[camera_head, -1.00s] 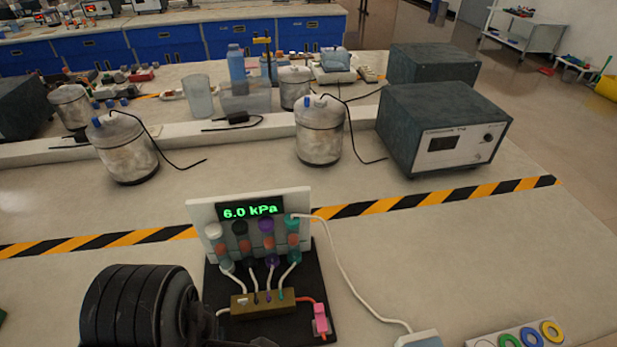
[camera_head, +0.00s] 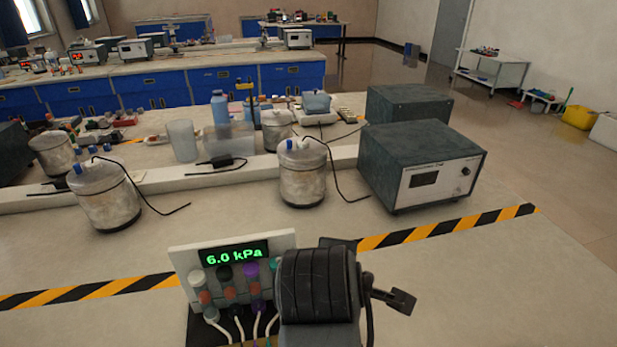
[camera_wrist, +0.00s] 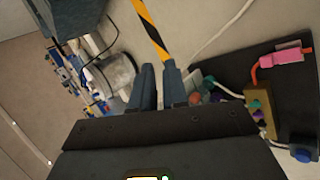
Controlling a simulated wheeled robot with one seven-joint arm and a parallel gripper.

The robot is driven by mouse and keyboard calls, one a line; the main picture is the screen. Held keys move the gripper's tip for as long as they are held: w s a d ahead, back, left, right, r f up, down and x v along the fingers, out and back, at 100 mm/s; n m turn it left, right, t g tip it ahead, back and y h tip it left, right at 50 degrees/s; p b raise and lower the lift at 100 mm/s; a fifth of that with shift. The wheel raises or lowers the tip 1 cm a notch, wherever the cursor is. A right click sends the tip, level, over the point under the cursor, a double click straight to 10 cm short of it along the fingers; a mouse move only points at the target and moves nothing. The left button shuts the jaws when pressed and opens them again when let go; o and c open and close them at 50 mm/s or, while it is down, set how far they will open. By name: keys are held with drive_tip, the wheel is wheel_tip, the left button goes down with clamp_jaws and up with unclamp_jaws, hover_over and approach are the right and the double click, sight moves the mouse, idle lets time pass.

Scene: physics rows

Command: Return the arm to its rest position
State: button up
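My arm is raised in front of the bench, its dark ribbed link covering the right side of the pressure panel in the head view. My gripper (camera_wrist: 159,66) shows in the wrist view with two dark fingers a narrow gap apart and nothing between them. In the head view a dark end part sticks out to the right of the link. The pressure panel (camera_head: 180,262) reads 6.0 kPa. In the wrist view its black base (camera_wrist: 292,88), a brass block (camera_wrist: 258,108) and a pink connector (camera_wrist: 282,57) lie right of the fingers, apart from them.
A grey box instrument (camera_head: 420,165) stands at the back right, with metal canisters (camera_head: 302,175) and (camera_head: 103,197) to its left. A striped tape line (camera_head: 450,224) crosses the bench. The bench top right of my arm is clear.

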drive_tip(key=w+d+r+m+t+h, duration=0.1)
drive_tip(key=d+r+t, duration=0.15)
drive_tip(key=d, duration=0.65)
drive_tip(key=w+d+r+t, duration=0.15)
drive_tip(key=d+t, duration=0.25)
drive_tip(key=d, duration=0.5)
drive_tip(key=s+d+f+m+y, duration=0.2)
drive_tip(key=s+f, duration=0.2)
drive_tip(key=s, duration=0.7)
drive_tip(key=s+d+f+m+y, duration=0.1)
drive_tip(key=s+d+f+y, duration=0.15)
drive_tip(key=s, duration=0.85)
drive_tip(key=s+a+r+m, duration=0.1)
drive_tip(key=s+a+m, duration=0.2)
drive_tip(key=s, duration=0.6)
drive_tip(key=s+a+r+m+b, duration=0.1)
drive_tip(key=s+a+r+m, duration=0.1)
drive_tip(key=s+m, duration=0.6)
drive_tip(key=shift+s+a+h, duration=0.45)
drive_tip(key=shift+s+a, duration=0.15)
drive_tip(key=shift+s, duration=0.05)
